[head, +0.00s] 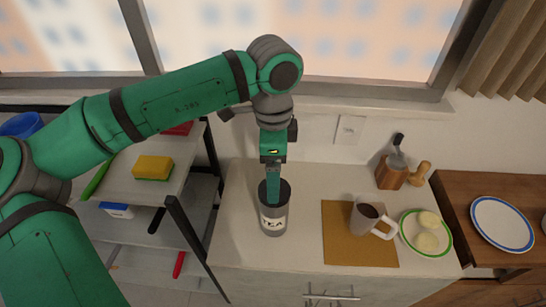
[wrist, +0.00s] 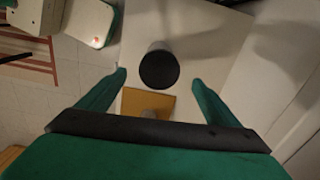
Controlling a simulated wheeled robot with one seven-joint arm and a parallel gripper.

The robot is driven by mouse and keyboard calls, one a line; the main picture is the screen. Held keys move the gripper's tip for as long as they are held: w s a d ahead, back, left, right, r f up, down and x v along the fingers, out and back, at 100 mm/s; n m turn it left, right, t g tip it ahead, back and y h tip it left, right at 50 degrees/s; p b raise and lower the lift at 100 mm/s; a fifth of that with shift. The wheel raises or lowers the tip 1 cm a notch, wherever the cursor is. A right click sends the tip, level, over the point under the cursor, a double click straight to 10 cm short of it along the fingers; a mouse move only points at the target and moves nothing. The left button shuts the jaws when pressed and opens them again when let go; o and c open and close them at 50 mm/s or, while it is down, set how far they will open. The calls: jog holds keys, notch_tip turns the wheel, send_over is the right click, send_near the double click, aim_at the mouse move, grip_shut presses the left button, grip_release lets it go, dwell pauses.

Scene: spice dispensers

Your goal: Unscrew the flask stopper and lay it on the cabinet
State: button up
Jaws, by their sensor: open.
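The flask is a grey cylinder (head: 273,220) with a pale label and dark lettering, upright on the white cabinet top (head: 310,180). Its round black stopper (head: 283,190) sits on top and shows as a dark disc in the wrist view (wrist: 159,70). My gripper (head: 272,198) points down over the flask, its fingers covering part of the stopper in the head view. In the wrist view my open gripper (wrist: 159,77) has one green fingertip on each side of the stopper, with gaps between. Whether the fingertips are down at stopper height I cannot tell.
Right of the flask lie an orange-brown board (head: 345,250) with a mug (head: 368,217), and a plate (head: 425,235) with round pale food. A wooden utensil holder (head: 391,174) stands behind. A shelf with a yellow sponge (head: 153,167) is left. The cabinet top behind the board is clear.

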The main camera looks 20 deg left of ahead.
jog(key=shift+f, duration=3.05)
jog(key=shift+c, duration=0.3)
jog(key=c, duration=1.1)
